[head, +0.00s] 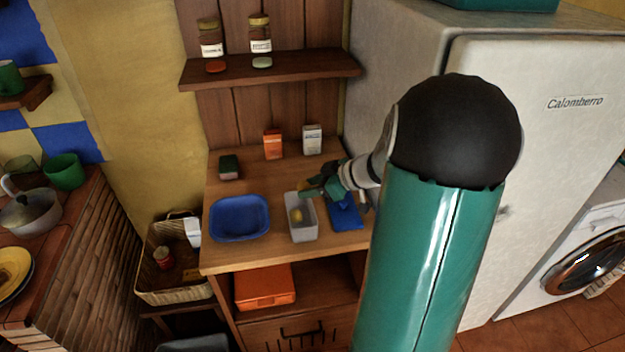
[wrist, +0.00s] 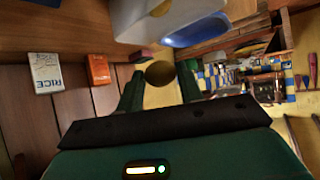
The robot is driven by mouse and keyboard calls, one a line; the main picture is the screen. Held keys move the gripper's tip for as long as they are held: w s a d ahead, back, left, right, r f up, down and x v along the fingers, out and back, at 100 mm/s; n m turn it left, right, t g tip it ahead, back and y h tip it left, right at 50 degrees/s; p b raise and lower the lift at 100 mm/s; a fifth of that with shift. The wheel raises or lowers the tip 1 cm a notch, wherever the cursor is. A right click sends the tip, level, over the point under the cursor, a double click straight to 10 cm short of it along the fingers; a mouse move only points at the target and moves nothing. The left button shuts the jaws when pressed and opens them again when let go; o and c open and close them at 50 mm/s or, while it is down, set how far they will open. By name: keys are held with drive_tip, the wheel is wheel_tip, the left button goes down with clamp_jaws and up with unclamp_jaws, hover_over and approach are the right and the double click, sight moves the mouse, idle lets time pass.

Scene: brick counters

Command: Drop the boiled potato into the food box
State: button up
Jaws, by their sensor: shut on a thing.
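My gripper (head: 312,189) is over the back edge of a light grey open box (head: 303,234) on the wooden counter, with its fingers pointing left. In the wrist view, my gripper (wrist: 158,82) has a round brownish-yellow potato (wrist: 160,73) between its green fingertips. In the head view, the held potato (head: 303,185) is a small, partly hidden yellowish patch at the fingertips. Another yellow roundish item (head: 296,216) lies inside the grey box. The box also shows pale at the top of the wrist view (wrist: 150,22).
A blue tray (head: 240,238) stands left of the box, and a blue cloth-like item (head: 345,216) lies to its right. The fridge (head: 540,130) borders the right.

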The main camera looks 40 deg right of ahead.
drive_tip(key=o, duration=1.1)
drive_tip(key=shift+d, duration=0.1)
drive_tip(key=shift+c, duration=0.2)
drive_tip(key=shift+r, duration=0.25)
drive_tip(key=s+a+r, duration=0.3)
drive_tip(key=s+r, duration=0.3)
drive_tip(key=s+a+r, duration=0.3)
drive_tip(key=s+r, duration=0.3)
drive_tip(key=shift+s+a+r, duration=0.2)
drive_tip(key=shift+a, duration=0.05)
